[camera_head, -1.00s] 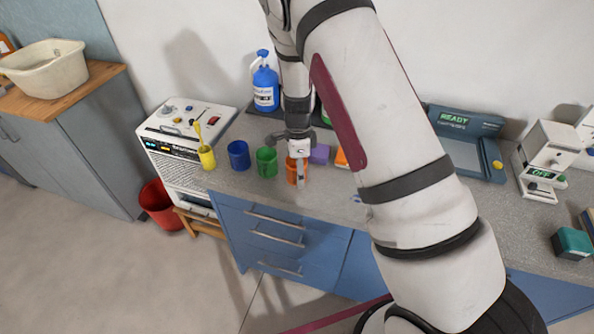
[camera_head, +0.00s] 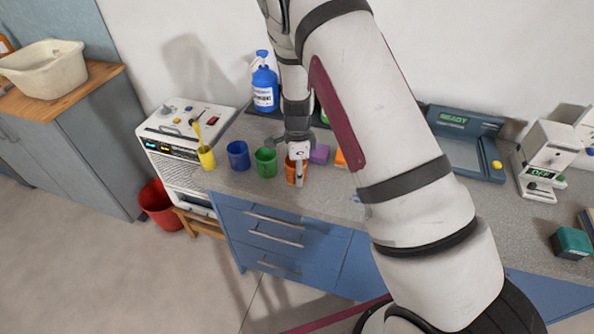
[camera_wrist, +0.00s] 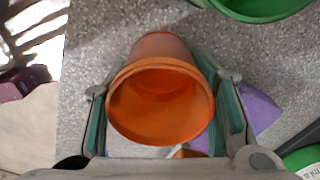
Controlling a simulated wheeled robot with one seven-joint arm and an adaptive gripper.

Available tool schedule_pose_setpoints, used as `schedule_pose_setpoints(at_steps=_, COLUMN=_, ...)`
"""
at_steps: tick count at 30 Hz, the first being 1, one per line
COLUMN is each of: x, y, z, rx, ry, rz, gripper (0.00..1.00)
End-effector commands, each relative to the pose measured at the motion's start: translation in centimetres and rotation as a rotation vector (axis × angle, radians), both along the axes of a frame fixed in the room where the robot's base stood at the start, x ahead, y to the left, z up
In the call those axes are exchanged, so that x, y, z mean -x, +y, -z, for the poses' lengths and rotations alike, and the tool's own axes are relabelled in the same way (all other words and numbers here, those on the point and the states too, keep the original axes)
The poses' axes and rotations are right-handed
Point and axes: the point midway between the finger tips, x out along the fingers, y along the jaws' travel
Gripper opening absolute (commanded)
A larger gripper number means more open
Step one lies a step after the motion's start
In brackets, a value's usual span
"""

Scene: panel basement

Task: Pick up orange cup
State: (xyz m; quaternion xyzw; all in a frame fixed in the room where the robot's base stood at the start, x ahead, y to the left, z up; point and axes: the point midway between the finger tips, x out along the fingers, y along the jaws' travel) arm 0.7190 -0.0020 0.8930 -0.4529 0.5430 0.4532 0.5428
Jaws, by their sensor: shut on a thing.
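The orange cup (camera_head: 291,171) stands on the grey counter at the right end of a row of cups, partly hidden by my gripper. In the wrist view the orange cup (camera_wrist: 160,92) shows its open mouth between the two fingers. My gripper (camera_head: 298,172) points down at the cup. In the wrist view my gripper (camera_wrist: 163,110) has a finger against each side of the cup and is shut on it. I cannot tell whether the cup is clear of the counter.
A green cup (camera_head: 266,162) stands close left of the orange cup, then a blue cup (camera_head: 238,155) and a yellow cup (camera_head: 206,158). A purple block (camera_head: 319,154) lies close to the right. A blue bottle (camera_head: 264,85) stands behind. The counter's front edge is near.

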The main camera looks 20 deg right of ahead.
Motion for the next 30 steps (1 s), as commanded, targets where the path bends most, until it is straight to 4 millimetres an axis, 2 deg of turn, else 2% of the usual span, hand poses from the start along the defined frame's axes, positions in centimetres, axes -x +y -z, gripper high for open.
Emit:
schedule_pose_setpoints(at_steps=8, x=-0.1, y=0.0, z=-1.2, rx=0.001, ry=-0.003, rz=-0.001, gripper=0.21)
schedule_pose_setpoints(at_steps=16, x=-0.1, y=0.0, z=-3.6, rx=0.0, ry=-0.002, rz=-0.001, gripper=0.21)
schedule_pose_setpoints(at_steps=30, x=5.8, y=1.2, z=-4.0, rx=-0.001, ry=0.0, rz=0.0, gripper=0.21)
